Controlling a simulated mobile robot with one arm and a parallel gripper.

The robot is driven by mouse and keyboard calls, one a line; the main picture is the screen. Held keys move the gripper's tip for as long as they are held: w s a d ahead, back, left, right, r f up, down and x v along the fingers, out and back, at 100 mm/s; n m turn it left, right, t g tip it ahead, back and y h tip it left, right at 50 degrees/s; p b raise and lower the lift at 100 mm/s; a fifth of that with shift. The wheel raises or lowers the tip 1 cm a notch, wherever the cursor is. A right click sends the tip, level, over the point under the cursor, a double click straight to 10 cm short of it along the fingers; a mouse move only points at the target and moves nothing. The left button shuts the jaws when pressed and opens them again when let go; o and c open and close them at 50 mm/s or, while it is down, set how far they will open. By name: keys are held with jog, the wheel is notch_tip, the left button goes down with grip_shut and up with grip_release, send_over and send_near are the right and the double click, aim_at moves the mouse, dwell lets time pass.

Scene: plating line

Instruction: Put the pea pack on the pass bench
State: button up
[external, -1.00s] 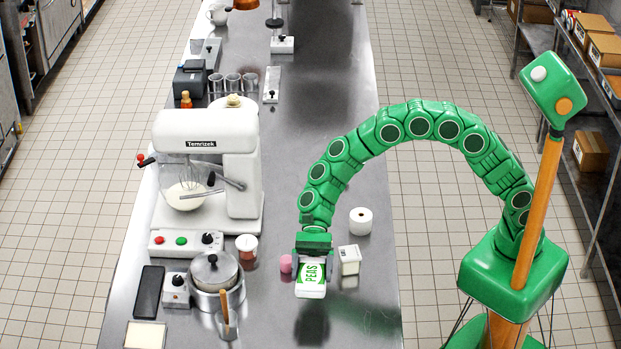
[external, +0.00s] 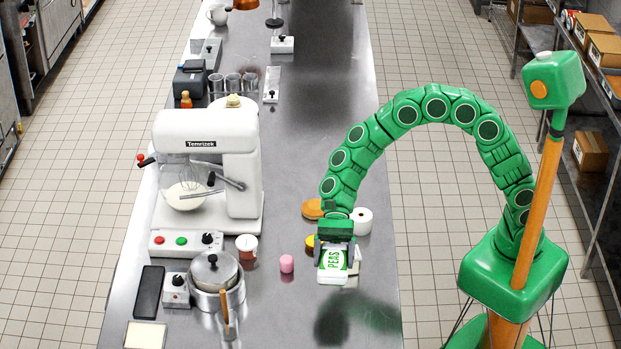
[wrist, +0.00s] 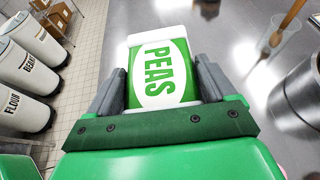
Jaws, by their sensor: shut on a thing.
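The pea pack (external: 333,265) is a white and green pack with the word PEAS on it. My gripper (external: 335,248) is shut on it and holds it above the steel bench (external: 318,150), with a dark shadow below on the bench top. In the wrist view the pea pack (wrist: 160,70) sits between the two grey fingers of my gripper (wrist: 155,85), lettering facing the camera. The gripper partly hides a white block behind it.
A white roll (external: 362,221), an orange-brown round thing (external: 312,209) and a yellow thing (external: 310,242) are close behind the gripper. A pot (external: 214,272) and a mixer (external: 207,150) stand at left. The bench's front right is clear.

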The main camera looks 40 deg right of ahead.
jog(key=w+d+m+t+y, duration=0.2)
jog(key=w+d+m+t, duration=0.25)
jog(key=w+d, duration=0.75)
jog(key=w+d+m+t+y, duration=0.1)
jog(key=w+d+m+t, duration=0.55)
jog(key=w, duration=0.95)
jog(key=w+d+m+t+h, duration=0.2)
jog(key=w+d+m+t, duration=0.3)
jog(key=d, duration=1.1)
jog(key=w+d+m+t+h, duration=0.15)
jog(key=w+d, duration=0.45)
jog(key=d, duration=0.9)
send_over(320, 148)
jog(key=s, duration=0.2)
jog(key=shift+t, duration=0.35)
notch_tip(320, 148, down, 8)
jog(key=shift+w+f, duration=0.1)
jog(key=shift+w, duration=0.05)
jog(key=shift+w+f, duration=0.85)
jog(key=shift+f, duration=1.45)
